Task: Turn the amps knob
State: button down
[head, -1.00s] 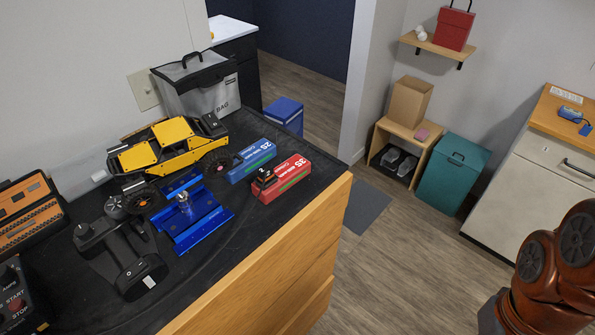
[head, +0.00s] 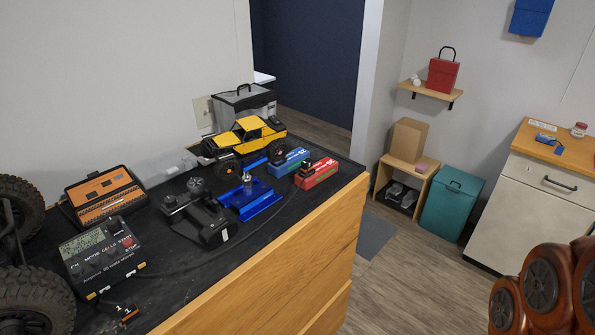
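A black charger box (head: 128,262) stands on the black bench mat at the lower left in the head view. It has a lit greenish screen (head: 82,243), a row of small dark knobs and a red button on its sloping face. White lettering runs above the knobs, and the amps knob (head: 112,251) seems to be the one toward the right of the row; it is too small to be sure. My gripper is not in view. Only reddish-brown links of my arm show at the lower right, well away from the charger.
Large black tyres (head: 30,300) stand close left of the charger. An orange-and-black case (head: 104,196) lies behind it. A dark transmitter (head: 200,215), blue stand (head: 250,198), yellow crawler (head: 245,138) and boxes fill the bench rightward. Open floor lies right of the wooden bench front (head: 280,265).

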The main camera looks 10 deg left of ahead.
aim_at(113, 224)
jog(key=u, duration=0.8)
jog(key=i, duration=1)
jog(key=u, duration=0.25)
jog(key=k, duration=1.05)
jog(key=u, duration=1.35)
jog(key=i, duration=0.9)
jog(key=z, duration=0.35)
